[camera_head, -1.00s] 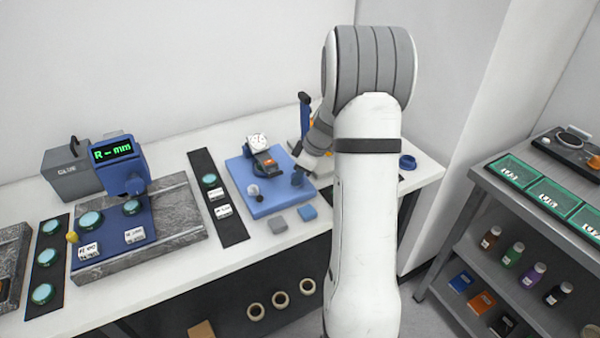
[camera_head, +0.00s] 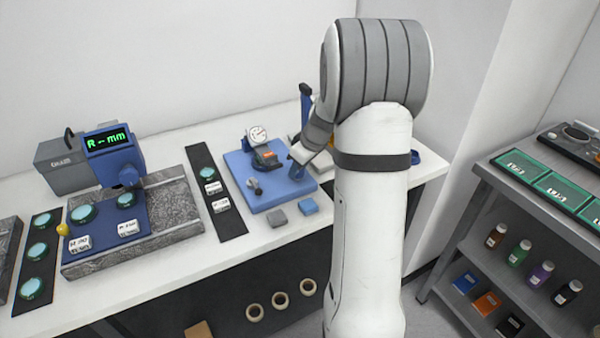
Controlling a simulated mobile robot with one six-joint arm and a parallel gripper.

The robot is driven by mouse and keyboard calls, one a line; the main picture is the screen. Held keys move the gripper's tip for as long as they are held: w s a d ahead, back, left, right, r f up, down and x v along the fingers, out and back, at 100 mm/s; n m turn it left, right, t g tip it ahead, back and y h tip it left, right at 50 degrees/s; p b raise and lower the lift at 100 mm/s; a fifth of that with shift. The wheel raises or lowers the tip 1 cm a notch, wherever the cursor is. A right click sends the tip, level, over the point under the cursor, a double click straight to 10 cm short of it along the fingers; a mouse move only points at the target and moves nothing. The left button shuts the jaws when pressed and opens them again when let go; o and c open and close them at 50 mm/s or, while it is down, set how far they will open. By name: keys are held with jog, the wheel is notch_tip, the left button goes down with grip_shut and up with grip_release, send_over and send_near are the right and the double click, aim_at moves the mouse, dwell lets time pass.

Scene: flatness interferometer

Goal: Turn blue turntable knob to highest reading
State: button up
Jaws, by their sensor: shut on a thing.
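The blue turntable knob (camera_head: 296,171) stands at the right side of a blue base plate (camera_head: 270,199) on the white bench. My gripper (camera_head: 298,161) reaches down over the knob from the right and is shut on it; the fingers are small and partly hidden by my wrist. A round white dial gauge (camera_head: 257,133) stands at the back of the plate, above a dark part with an orange patch (camera_head: 266,157). The needle and the reading are too small to make out. A small grey and dark fitting (camera_head: 254,187) sits at the plate's front left.
Further left, a blue display unit (camera_head: 108,141) stands over a granite slab (camera_head: 180,222). A metal shelf (camera_head: 500,230) stands right.

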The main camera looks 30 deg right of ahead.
jog(key=m, duration=0.2)
jog(key=m+h, duration=0.1)
jog(key=m, duration=0.1)
jog(key=shift+a+r+t+h, duration=0.1)
jog(key=shift+a+t+h, duration=0.05)
jog(key=shift+t+h, duration=0.15)
jog(key=shift+m+h+p, duration=0.6)
jog(key=shift+m+p, duration=0.35)
jog(key=shift+m, duration=0.85)
jog(key=o, duration=1)
jog(key=shift+c, duration=0.2)
jog(key=v, duration=0.7)
jog(key=shift+a+r, duration=0.15)
jog(key=shift+r, duration=0.15)
